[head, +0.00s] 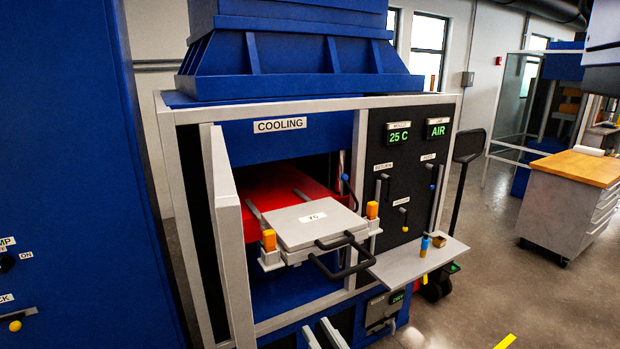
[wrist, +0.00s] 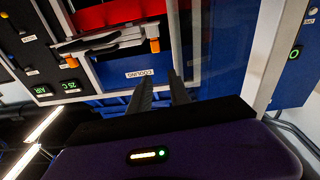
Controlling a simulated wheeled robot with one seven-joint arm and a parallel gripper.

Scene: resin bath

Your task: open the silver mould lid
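The silver mould (head: 290,237) sits on the pulled-out support in front of the cooling bay. Its lid (head: 290,216), a flat plate with a small white label, lies flat on the lower half. A black lid handle (head: 336,242) and a larger black handle (head: 345,270) below it stick out at the front. In the wrist view, which is upside down, the mould (wrist: 100,43) shows edge-on at upper left. My gripper (head: 322,327) is low in front of the bay, below and apart from the mould. In the wrist view the gripper (wrist: 161,77) has its fingers apart with nothing between them.
An open white door (head: 222,225) stands left of the bay. Orange blocks (head: 269,240) (head: 372,210) flank the mould. A grey shelf (head: 420,262) with small blue and yellow items juts out at right.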

